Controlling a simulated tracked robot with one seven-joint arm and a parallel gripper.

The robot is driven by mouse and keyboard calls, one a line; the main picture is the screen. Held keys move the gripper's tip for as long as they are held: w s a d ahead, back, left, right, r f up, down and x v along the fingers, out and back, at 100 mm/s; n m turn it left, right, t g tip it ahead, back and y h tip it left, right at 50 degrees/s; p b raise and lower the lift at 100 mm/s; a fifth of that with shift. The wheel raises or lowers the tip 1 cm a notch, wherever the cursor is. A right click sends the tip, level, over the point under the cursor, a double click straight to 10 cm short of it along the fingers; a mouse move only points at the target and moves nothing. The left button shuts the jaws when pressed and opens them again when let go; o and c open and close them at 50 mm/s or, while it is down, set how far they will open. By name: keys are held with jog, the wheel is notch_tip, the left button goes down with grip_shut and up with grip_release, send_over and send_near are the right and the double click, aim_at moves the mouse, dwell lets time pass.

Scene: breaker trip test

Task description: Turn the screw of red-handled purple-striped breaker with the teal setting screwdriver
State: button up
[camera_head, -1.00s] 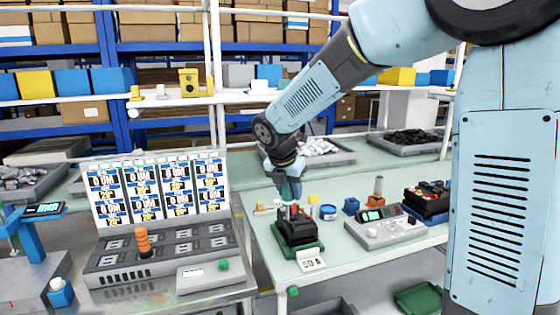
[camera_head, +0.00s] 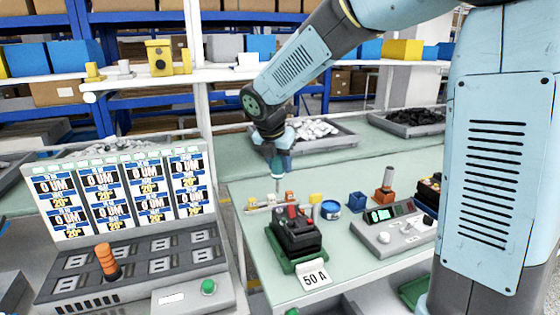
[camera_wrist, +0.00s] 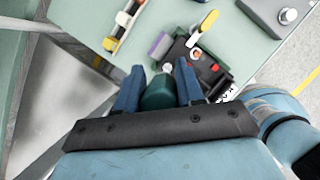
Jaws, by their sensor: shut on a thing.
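My gripper (camera_head: 279,157) is shut on the teal screwdriver (camera_head: 280,168); its teal handle (camera_wrist: 159,93) sits between the blue fingers in the wrist view. The screwdriver hangs roughly upright, with its thin shaft pointing down above the table, behind and slightly left of the breaker. The dark breaker with red parts (camera_head: 295,225) stands in a green base behind a "50 A" card (camera_head: 314,276). In the wrist view the breaker (camera_wrist: 209,70) lies just ahead and right of the fingers. A purple patch (camera_wrist: 160,44) shows beside it; I cannot tell whether it is the stripe. The screwdriver tip is hidden there.
A small rack with coloured pieces (camera_head: 262,206) lies behind the breaker. A label panel (camera_head: 125,195) stands left, across a gap.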

jog(key=shift+d, duration=0.2)
jog(key=shift+w, duration=0.1)
jog(key=shift+f, duration=0.2)
notch_tip(320, 180, down, 5)
jog(key=shift+r, duration=0.1)
dwell(0.4)
jog(key=shift+d+f, duration=0.1)
jog(key=shift+f, duration=0.5)
dwell(2.0)
jog(key=shift+m+h, duration=0.4)
jog(key=shift+m, duration=0.6)
